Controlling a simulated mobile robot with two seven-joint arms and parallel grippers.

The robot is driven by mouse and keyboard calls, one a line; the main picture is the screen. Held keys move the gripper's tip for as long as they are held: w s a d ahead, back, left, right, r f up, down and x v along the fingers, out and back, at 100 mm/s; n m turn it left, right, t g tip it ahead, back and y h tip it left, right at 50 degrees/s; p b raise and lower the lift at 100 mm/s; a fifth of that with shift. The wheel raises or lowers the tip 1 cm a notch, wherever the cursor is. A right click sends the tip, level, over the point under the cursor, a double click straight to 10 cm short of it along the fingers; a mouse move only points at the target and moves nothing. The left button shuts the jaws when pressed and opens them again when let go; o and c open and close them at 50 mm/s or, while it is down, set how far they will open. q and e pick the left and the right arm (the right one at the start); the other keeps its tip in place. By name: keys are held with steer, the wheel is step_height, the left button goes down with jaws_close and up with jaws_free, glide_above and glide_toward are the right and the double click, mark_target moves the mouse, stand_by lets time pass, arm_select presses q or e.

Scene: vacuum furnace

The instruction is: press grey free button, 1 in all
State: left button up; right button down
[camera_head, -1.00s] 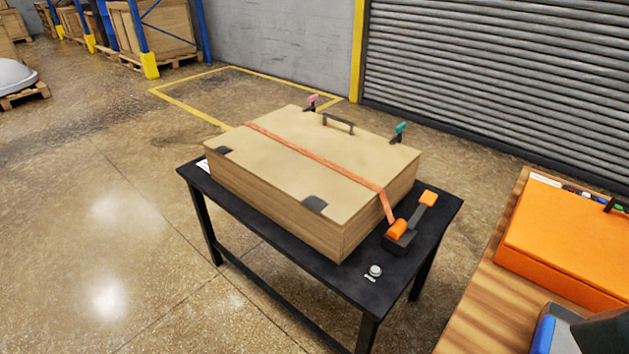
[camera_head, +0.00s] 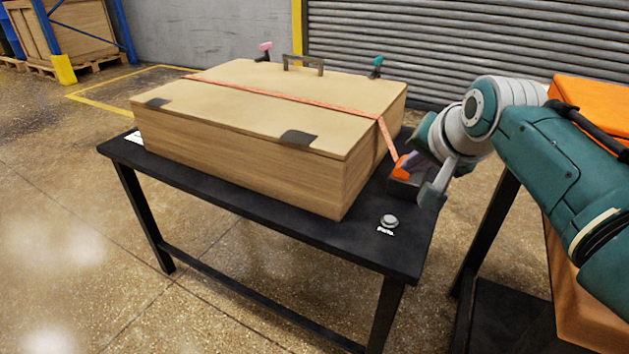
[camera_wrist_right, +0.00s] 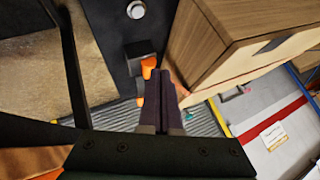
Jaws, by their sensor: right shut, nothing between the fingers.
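The grey round button (camera_head: 389,221) sits on the black table's front right corner, with a small white label beside it. It also shows at the top of the right wrist view (camera_wrist_right: 136,9). My right gripper (camera_head: 411,161) is above the table's right side, by the orange-and-black ratchet (camera_head: 403,172), farther back than the button and apart from it. In the right wrist view its dark fingers (camera_wrist_right: 172,80) are together and empty. The arm hides part of the ratchet. My left gripper is not in view.
A large wooden case (camera_head: 240,165) with an orange strap (camera_head: 300,98) fills most of the black table (camera_head: 260,222). An orange box (camera_head: 590,95) is at the right. The tabletop around the button is clear.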

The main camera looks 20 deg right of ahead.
arm_select(q)
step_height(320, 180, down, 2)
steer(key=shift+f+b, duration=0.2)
steer(key=shift+b, duration=0.35)
arm_select(e)
steer(key=shift+w+a+f+m, duration=0.1)
steer(key=shift+w+f+m, duration=0.15)
steer(key=shift+w+f, duration=0.25)
steer(key=shift+w+a+f+m, duration=0.1)
steer(key=shift+w+f+m, duration=0.2)
steer(key=shift+w, duration=0.35)
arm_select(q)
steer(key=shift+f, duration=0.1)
arm_select(e)
steer(key=shift+f, duration=0.1)
steer(key=b, duration=0.9)
glide_above(390, 220)
steer(key=f, duration=0.7)
steer(key=shift+s+a+f, duration=0.15)
steer(key=shift+s+f, duration=0.25)
steer(key=shift+f, duration=0.4)
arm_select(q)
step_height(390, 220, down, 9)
